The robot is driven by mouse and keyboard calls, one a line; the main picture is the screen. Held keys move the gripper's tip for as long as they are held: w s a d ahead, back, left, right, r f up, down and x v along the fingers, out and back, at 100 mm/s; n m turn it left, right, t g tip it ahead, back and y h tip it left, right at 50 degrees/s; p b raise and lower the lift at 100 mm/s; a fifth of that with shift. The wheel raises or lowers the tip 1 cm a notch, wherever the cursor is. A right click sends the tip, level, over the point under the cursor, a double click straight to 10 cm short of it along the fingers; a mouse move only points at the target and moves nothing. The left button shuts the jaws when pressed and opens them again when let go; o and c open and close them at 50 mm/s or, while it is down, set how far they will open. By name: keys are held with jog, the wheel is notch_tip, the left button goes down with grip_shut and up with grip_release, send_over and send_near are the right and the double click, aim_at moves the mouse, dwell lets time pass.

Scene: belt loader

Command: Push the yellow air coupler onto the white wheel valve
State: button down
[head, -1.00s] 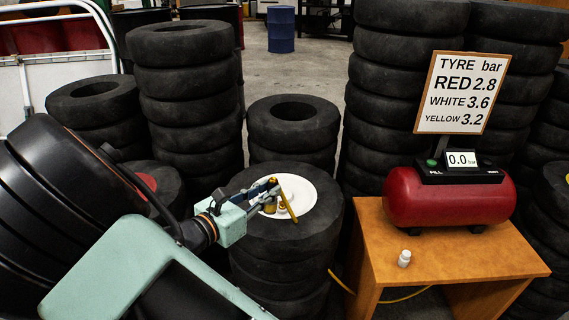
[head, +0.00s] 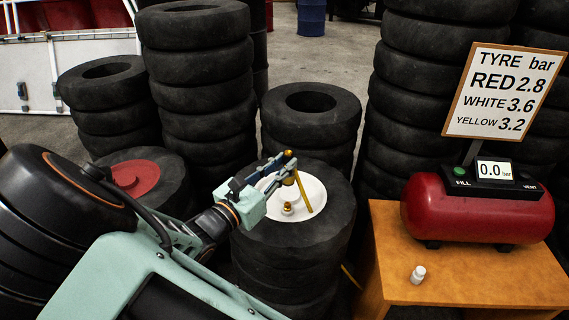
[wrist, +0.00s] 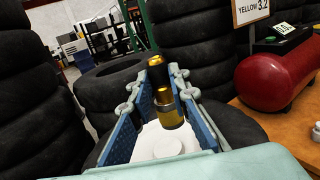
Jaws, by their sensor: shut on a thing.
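The white wheel (head: 314,190) lies flat on top of a tyre stack, with its small gold-tipped valve (head: 287,209) standing up from it. My gripper (head: 286,160) is over the wheel, shut on the yellow air coupler (head: 289,181). The coupler is above the valve in the head view, with a visible gap between them. A yellow hose (head: 304,192) slants down from it to the right. In the wrist view, gold and dark parts (wrist: 170,114) show between the blue fingers. Exact alignment of coupler and valve is hard to tell.
A red wheel (head: 133,178) lies on a stack at the left. Taller tyre stacks (head: 195,70) stand behind.

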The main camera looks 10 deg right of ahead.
jog(key=shift+f, duration=0.1)
notch_tip(320, 180, down, 6)
jog(key=b, duration=0.3)
jog(key=shift+f+m+g+h, duration=0.25)
jog(key=shift+m+g+h, duration=0.05)
jog(key=shift+h, duration=0.1)
jog(key=shift+f+b, duration=0.7)
jog(key=shift+f, duration=1.05)
dwell(0.5)
jog(key=c, duration=1.8)
grip_release()
jog(key=shift+c, duration=0.2)
jog(key=shift+o, duration=0.5)
jog(key=shift+a, duration=0.1)
jog(key=v, duration=1.2)
